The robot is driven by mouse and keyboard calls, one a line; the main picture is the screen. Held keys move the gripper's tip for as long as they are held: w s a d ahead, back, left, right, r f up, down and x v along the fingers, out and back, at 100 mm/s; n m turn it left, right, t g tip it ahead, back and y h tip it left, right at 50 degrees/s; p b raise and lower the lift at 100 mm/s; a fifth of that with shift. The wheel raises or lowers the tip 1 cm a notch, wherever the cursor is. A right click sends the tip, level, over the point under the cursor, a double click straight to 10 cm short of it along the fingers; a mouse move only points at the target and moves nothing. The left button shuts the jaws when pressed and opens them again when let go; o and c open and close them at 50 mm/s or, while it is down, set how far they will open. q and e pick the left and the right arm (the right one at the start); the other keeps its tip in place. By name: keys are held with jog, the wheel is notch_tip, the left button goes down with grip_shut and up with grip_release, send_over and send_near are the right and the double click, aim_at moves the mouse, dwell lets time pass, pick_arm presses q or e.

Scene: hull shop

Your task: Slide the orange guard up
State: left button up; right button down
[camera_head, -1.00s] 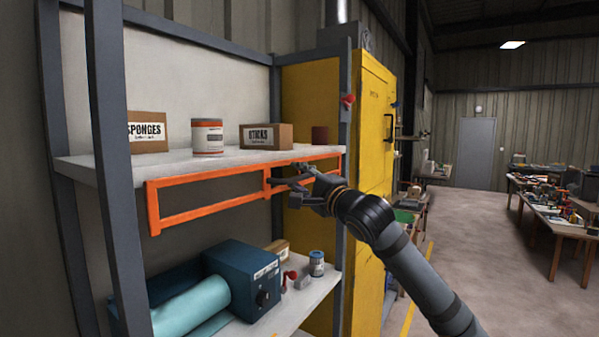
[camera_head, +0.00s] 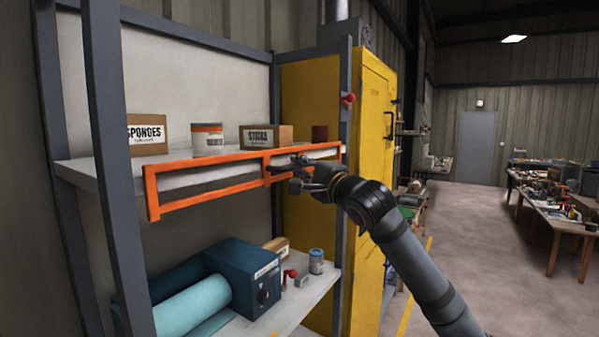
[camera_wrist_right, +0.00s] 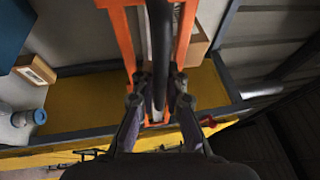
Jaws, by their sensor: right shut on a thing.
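The orange guard (camera_head: 205,198) is a rectangular rail frame along the front of the upper shelf (camera_head: 80,168). Its top rail stands a little above the shelf surface and its lower rail hangs below the shelf edge. My right gripper (camera_head: 285,170) is shut on the guard near its middle upright. In the right wrist view, the guard (camera_wrist_right: 122,38) runs between and beyond the fingers of my right gripper (camera_wrist_right: 160,88). The fingers hide the exact contact. My left gripper is not in view.
A sponges box (camera_head: 147,133), a can (camera_head: 207,140) and another box (camera_head: 266,137) stand on the upper shelf behind the guard. A blue box (camera_head: 245,274) and teal rolls (camera_head: 190,305) lie on the lower shelf. A yellow cabinet (camera_head: 372,150) stands to the right.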

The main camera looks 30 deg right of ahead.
notch_tip(320, 180, up, 6)
jog(key=p, duration=0.2)
jog(key=shift+p, duration=0.35)
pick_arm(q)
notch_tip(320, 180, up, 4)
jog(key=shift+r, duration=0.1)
pick_arm(e)
jog(key=shift+s+r, duration=0.1)
jog(key=c, duration=1.5)
grip_release()
jog(key=shift+o, duration=0.7)
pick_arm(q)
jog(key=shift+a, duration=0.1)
